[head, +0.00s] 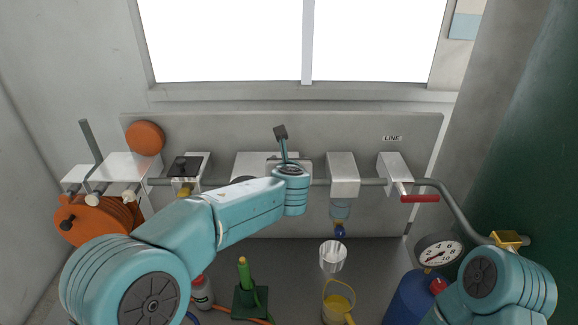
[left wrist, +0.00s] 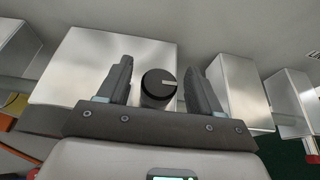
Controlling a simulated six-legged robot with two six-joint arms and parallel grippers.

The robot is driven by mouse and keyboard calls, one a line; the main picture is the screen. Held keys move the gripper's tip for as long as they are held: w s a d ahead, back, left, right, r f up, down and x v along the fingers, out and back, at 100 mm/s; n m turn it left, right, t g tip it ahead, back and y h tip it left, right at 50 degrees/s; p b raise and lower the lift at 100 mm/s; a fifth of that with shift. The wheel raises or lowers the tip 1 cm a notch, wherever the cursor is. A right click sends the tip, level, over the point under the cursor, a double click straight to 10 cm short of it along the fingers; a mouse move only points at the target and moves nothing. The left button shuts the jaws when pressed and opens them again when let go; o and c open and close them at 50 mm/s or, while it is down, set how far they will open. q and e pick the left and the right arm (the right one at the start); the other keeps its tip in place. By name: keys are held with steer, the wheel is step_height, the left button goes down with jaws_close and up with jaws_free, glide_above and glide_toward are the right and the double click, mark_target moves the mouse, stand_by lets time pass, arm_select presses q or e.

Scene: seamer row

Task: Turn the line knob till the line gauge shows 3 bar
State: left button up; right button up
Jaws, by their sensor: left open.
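A round black knob (left wrist: 158,86) with a white pointer line shows in the left wrist view, on the front of a pale metal box (left wrist: 75,62). The pointer line points to the right in that picture. My left gripper (left wrist: 159,68) is open, with one finger on each side of the knob and a gap visible on both sides. My right gripper is out of view.
A LINE label (head: 393,138) sits on the back panel above a valve with a red handle (head: 419,199). A grey pipe runs along the metal boxes.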

arm_select(q)
steer(key=shift+s+r, duration=0.15)
steer(key=shift+s, duration=0.3)
steer(key=b+v, duration=0.4)
steer(key=v, duration=1.1)
steer(key=shift+s, duration=0.25)
steer(key=shift+w, duration=0.1)
